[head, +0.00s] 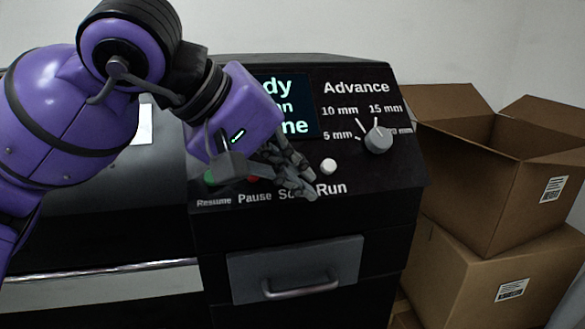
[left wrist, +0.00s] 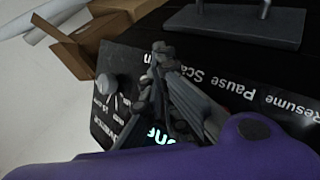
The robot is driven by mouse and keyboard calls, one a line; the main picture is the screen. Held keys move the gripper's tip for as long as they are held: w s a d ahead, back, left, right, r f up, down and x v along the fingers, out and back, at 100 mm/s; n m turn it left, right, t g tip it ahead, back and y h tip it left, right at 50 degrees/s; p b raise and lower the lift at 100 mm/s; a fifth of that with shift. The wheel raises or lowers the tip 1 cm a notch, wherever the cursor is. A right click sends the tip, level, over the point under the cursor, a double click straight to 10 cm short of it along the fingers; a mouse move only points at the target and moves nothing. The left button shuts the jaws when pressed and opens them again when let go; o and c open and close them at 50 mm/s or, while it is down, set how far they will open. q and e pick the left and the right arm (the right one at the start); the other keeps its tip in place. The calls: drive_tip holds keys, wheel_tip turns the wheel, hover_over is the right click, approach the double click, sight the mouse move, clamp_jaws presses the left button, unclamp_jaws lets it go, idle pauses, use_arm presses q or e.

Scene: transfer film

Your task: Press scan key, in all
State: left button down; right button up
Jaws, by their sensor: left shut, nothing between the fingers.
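A black machine panel (head: 390,185) carries a row of keys labelled Resume, Pause, Scan and Run. My left gripper (head: 312,192) is shut and empty, its fingertips low over the panel at the Scan label, just left of the Run label. The scan key is hidden behind the gripper. The white Run key (head: 328,166) shows right of the fingers. The green Resume key (head: 210,178) and the red Pause key (head: 253,178) are partly covered. In the left wrist view the shut fingers (left wrist: 160,50) point at the panel; I cannot tell whether they touch it. My right gripper is not in view.
A grey dial (head: 378,139) under Advance stands right of the keys. A lit screen (head: 303,118) is partly behind my arm. A drawer with a handle (head: 301,287) is below the panel. Open cardboard boxes (head: 480,180) stand at the right.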

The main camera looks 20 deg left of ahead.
use_arm(q)
drive_tip(key=shift+w+a+f+b, duration=0.2)
drive_tip(key=shift+w+f+b, duration=0.05)
drive_tip(key=shift+f+b, duration=0.1)
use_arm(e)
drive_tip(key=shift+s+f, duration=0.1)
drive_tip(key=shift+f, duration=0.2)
use_arm(q)
drive_tip(key=shift+r, duration=0.1)
idle(0.3)
drive_tip(key=shift+s+d+r+p, duration=0.35)
drive_tip(key=shift+s+r+p, duration=0.15)
drive_tip(key=shift+r+p, duration=0.05)
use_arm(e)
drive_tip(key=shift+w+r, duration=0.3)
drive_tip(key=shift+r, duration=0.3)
use_arm(q)
drive_tip(key=s+d+r+p, duration=0.2)
drive_tip(key=s+r+p, duration=0.1)
drive_tip(key=shift+r, duration=0.25)
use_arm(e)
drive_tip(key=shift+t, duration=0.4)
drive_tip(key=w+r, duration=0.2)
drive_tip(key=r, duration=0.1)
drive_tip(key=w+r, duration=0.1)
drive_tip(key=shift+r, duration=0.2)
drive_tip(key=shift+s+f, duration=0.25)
